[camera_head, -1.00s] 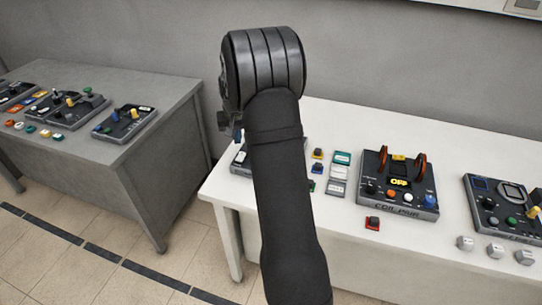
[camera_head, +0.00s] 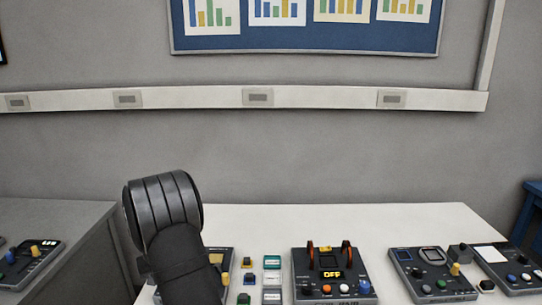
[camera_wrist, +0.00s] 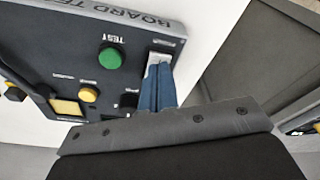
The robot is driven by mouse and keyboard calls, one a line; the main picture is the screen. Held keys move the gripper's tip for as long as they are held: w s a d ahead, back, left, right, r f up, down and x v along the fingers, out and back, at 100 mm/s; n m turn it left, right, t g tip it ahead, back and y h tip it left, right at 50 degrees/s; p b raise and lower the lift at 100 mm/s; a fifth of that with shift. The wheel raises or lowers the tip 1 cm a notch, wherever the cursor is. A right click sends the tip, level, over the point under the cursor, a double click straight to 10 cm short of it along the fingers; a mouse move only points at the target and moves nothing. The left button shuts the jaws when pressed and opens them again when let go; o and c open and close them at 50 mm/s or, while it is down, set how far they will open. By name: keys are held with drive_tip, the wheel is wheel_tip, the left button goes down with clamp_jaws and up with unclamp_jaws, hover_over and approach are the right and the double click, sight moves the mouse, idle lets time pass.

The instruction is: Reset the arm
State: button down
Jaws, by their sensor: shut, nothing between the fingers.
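My gripper (camera_wrist: 158,88) shows in the wrist view as two blue fingers closed together with nothing between them. The fingertips are over or against a pale slot or switch at the edge of a dark panel lettered "BOARD TE…" (camera_wrist: 60,45); I cannot tell if they touch. The panel has a green TEST button (camera_wrist: 110,58), a yellow knob (camera_wrist: 88,94) and a lit yellow square (camera_wrist: 65,107). In the head view my arm rises at lower left and hides the gripper and most of that panel.
On the white table (camera_head: 400,218) stand a coil device (camera_head: 345,295) reading OFF, a meter panel (camera_head: 432,275) and another panel (camera_head: 510,265) farther right. Small coloured blocks (camera_head: 272,262) lie beside my arm. A grey table (camera_head: 60,215) is at left. The table's back strip is clear.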

idle(0.4)
wheel_tip(320, 180, up, 6)
drive_tip(key=shift+r, duration=0.25)
wheel_tip(320, 180, down, 6)
drive_tip(key=shift+w+r, duration=0.1)
wheel_tip(320, 180, up, 8)
drive_tip(key=s+d+r+m, duration=0.1)
drive_tip(key=s+d+m, duration=0.1)
drive_tip(key=d, duration=1.1)
drive_tip(key=s+d+r+m+h, duration=0.1)
drive_tip(key=d+r+m, duration=0.1)
drive_tip(key=d, duration=1.2)
drive_tip(key=shift+s+r+g+h, duration=0.25)
drive_tip(key=shift+s+g+h, duration=0.05)
drive_tip(key=shift+s, duration=0.1)
drive_tip(key=shift+d, duration=0.1)
